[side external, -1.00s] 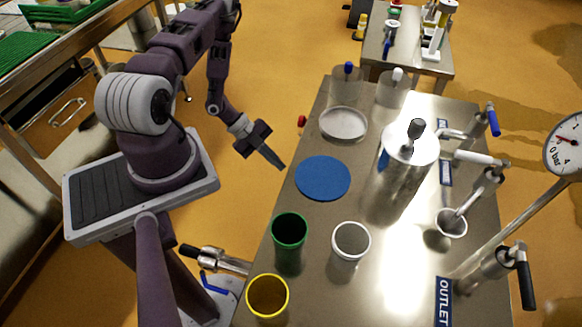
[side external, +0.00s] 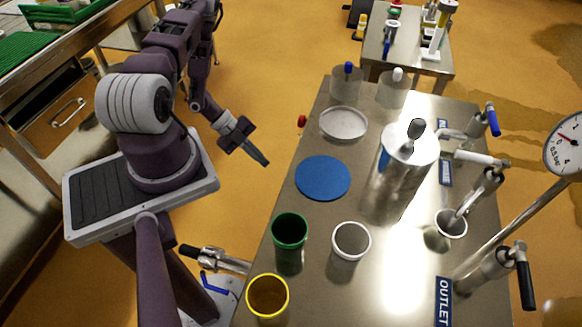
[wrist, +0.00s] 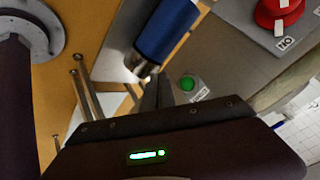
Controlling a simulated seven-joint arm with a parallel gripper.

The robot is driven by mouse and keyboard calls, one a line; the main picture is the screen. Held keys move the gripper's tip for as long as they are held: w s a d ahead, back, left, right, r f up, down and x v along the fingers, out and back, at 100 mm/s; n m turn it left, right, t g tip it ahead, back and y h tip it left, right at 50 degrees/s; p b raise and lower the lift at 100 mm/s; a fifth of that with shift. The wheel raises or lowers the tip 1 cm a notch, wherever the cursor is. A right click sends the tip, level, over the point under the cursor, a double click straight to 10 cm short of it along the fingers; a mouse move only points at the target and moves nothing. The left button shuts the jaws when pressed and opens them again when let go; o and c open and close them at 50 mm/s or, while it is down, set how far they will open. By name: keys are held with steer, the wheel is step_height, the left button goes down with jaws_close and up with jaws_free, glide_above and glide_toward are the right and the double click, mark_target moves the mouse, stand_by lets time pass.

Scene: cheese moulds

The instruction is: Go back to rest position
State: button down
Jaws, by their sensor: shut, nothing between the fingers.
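My gripper (side external: 266,163) is shut and empty. In the side view it hangs in the air left of the steel table, apart from it, with its fingers angled down to the right. In the wrist view the shut fingers of my gripper (wrist: 158,92) show in the middle. The steel table (side external: 350,295) carries a blue disc (side external: 322,178), a green cup (side external: 289,230), a white cup (side external: 351,241) and a yellow cup (side external: 267,295).
A steel vessel (side external: 408,165) stands on the table, with levers along the right edge. A pale round dish (side external: 343,123) lies near the back. A red knob (side external: 302,121) juts from the table's left edge. Open floor surrounds my gripper.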

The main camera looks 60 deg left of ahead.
steer(key=w+d+r+m+g+h, duration=0.1)
steer(key=w+d+r+m, duration=0.1)
steer(key=w+r+m, duration=0.5)
steer(key=w+d+r+m, duration=0.1)
steer(key=w+r+m, duration=0.1)
steer(key=r+m, duration=0.5)
steer(key=w+d+r+m+g, duration=0.1)
steer(key=d+r+m, duration=0.35)
steer(key=r, duration=0.25)
steer(key=d+r+m+g, duration=0.1)
steer(key=d+r+m, duration=0.2)
steer(key=r+m, duration=0.3)
steer(key=s+d+r+m+g+y, duration=0.1)
steer(key=s+d+r+m+y, duration=0.1)
steer(key=s+d+r+m, duration=0.4)
steer(key=s+d+r+m+y, duration=0.15)
steer(key=d+r+m, duration=0.25)
steer(key=r+m, duration=0.4)
steer(key=s+r+m+t+y, duration=0.3)
steer(key=s+m, duration=0.8)
steer(key=m, duration=0.5)
steer(key=shift+a+r+t+y, duration=0.3)
steer(key=shift+r+t+y, duration=0.15)
steer(key=shift+y, duration=0.2)
